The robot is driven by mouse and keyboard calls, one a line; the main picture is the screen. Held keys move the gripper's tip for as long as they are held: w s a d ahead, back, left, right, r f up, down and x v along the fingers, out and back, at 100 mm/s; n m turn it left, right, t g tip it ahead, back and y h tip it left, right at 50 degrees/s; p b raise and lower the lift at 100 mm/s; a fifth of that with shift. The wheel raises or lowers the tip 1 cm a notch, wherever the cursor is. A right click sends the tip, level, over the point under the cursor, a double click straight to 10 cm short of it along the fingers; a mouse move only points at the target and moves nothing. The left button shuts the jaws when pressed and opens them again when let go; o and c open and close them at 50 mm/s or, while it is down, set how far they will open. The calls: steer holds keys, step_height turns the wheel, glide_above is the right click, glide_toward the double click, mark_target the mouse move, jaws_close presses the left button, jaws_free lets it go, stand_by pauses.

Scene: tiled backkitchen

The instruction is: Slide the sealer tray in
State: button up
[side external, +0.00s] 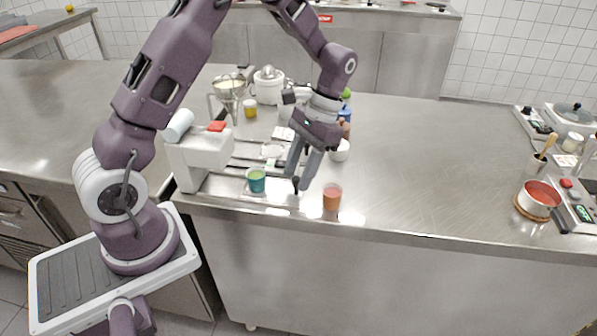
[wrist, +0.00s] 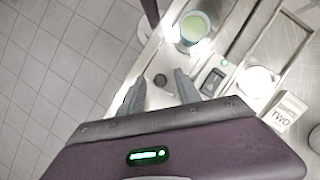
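The white sealer (side external: 200,150) stands at the counter's front left, with a film roll and a red top part. Its tray (side external: 272,189) is out to the right at the front edge. A cup of teal-green liquid (side external: 256,180) sits in the tray and also shows in the wrist view (wrist: 193,28). A dark knob (wrist: 160,80) is at the tray's outer end. My gripper (wrist: 158,84) points down there, open and empty, one finger on each side of the knob with gaps showing. Whether the fingertips reach down to knob height I cannot tell.
A cup of orange-red liquid (side external: 332,198) stands just right of my gripper near the front edge. A white bowl (side external: 340,150) and bottles are behind it. A small printed card (wrist: 287,111) lies beside the tray area.

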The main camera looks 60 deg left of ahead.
steer(key=shift+s+f, duration=0.1)
steer(key=shift+f, duration=0.1)
jaws_close()
steer(key=shift+r, duration=0.1)
stand_by(1.2)
